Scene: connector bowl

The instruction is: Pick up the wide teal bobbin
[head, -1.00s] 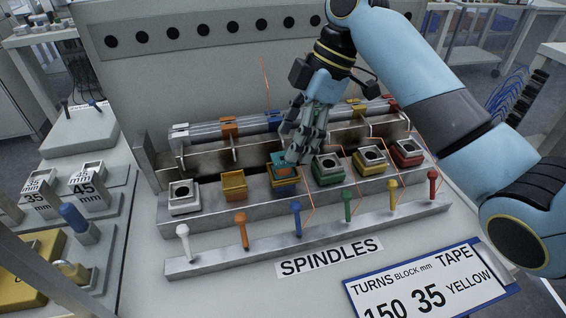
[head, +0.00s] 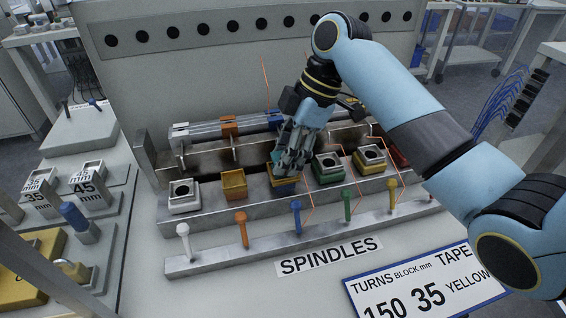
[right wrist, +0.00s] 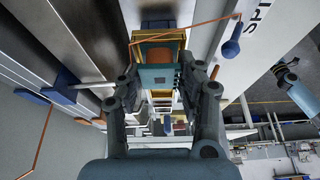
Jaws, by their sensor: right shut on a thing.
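The teal bobbin (right wrist: 157,78) shows in the right wrist view between my right gripper's fingers, with an orange part just beyond it. My right gripper (right wrist: 160,92) is shut on it. My left gripper is not in view.
A white block (head: 184,196) and an orange-yellow block (head: 234,184) stand to the left; green (head: 328,168) and yellow (head: 369,160) blocks stand to the right. Coloured spindles, including a blue one (head: 296,215), stand on a front rail. A metal rail stands behind.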

